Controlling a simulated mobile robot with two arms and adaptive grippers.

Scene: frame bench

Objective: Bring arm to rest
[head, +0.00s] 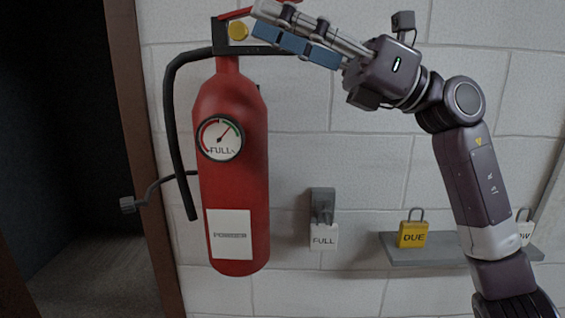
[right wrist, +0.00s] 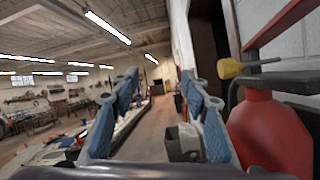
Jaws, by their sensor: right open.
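My right arm comes in from the right in the head view. Its gripper (head: 264,20) is in front of the top of a red fire extinguisher (head: 232,110), by the handle and a yellow knob (head: 238,31). Its fingers partly hide the handle. In the right wrist view the gripper (right wrist: 163,82) is open, with blue finger pads apart and nothing held between them. The red extinguisher (right wrist: 268,135) stands to the right of the fingers there, with the yellow piece (right wrist: 231,68) near the right finger. I cannot tell whether they touch. My left gripper is out of view.
A white FULL tag (head: 323,237) hangs on a grey bracket (head: 322,200) on the block wall. A grey shelf (head: 440,248) carries a yellow DUE padlock (head: 412,236) and a white padlock (head: 525,229), partly behind my arm. A dark doorway (head: 50,150) is at left.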

